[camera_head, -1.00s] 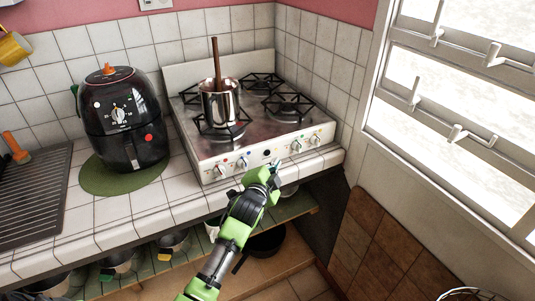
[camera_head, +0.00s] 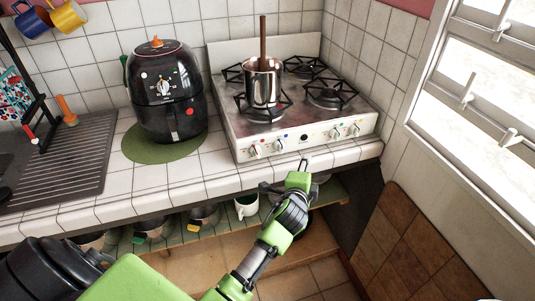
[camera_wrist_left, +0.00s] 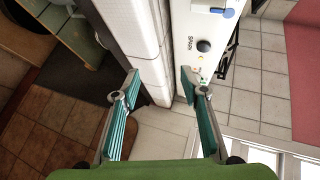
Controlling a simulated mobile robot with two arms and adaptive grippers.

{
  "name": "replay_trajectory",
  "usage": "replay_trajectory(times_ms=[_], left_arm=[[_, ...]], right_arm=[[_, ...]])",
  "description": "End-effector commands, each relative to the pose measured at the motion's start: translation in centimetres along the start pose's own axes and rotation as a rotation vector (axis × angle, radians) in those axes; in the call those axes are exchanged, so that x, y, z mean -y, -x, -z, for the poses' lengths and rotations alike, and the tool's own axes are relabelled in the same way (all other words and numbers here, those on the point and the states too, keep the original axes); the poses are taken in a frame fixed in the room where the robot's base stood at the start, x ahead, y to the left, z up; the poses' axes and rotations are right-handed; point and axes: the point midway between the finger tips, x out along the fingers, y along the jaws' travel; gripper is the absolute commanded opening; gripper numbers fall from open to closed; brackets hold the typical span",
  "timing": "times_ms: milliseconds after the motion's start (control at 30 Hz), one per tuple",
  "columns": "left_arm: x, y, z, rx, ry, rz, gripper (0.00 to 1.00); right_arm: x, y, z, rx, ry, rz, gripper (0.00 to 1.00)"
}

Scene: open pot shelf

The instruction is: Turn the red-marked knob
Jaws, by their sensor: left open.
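The white knobs sit on the stove's front panel (camera_head: 268,148). The leftmost knob (camera_head: 256,152) has a small mark above it that looks red, though it is tiny. A knob with a blue mark (camera_head: 279,146) is to its right, then a black round button (camera_head: 303,138), then two more white knobs on the right. My left gripper (camera_head: 288,180) is open and empty, in front of and below the panel near the black button. The left wrist view shows its fingers (camera_wrist_left: 160,80) apart, the button marked SPARK (camera_wrist_left: 204,46) beyond, and a blue-marked knob at the top. My right gripper is not seen.
A steel pot (camera_head: 263,85) with a wooden handle stands on the stove. A black air fryer (camera_head: 168,95) on a green mat is to the left. The tiled counter edge (camera_head: 215,183) runs below the panel. A window (camera_head: 480,90) is on the right.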

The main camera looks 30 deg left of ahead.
Motion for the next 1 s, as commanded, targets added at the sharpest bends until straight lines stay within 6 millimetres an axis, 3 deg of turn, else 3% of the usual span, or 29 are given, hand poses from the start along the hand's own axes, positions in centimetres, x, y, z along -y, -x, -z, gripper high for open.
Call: replay_trajectory(times_ms=[33,200,500,767,1000], left_arm=[[-1.2,0.5,-0.7,0.049,-0.102,-0.015,0.4],[-3.1,2.6,-3.6,0.229,-0.455,-0.044,0.4],[-2.2,8.2,-7.0,0.548,-0.985,-0.063,0.4],[-0.5,11.4,-7.5,0.708,-1.196,-0.057,0.4],[0.6,10.3,-8.7,0.733,-1.22,-0.053,0.4]], right_arm=[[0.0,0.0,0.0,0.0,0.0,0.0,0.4],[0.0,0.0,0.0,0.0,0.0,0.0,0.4],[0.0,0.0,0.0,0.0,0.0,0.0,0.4],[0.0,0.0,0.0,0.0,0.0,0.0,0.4],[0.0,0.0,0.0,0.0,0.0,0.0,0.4]])
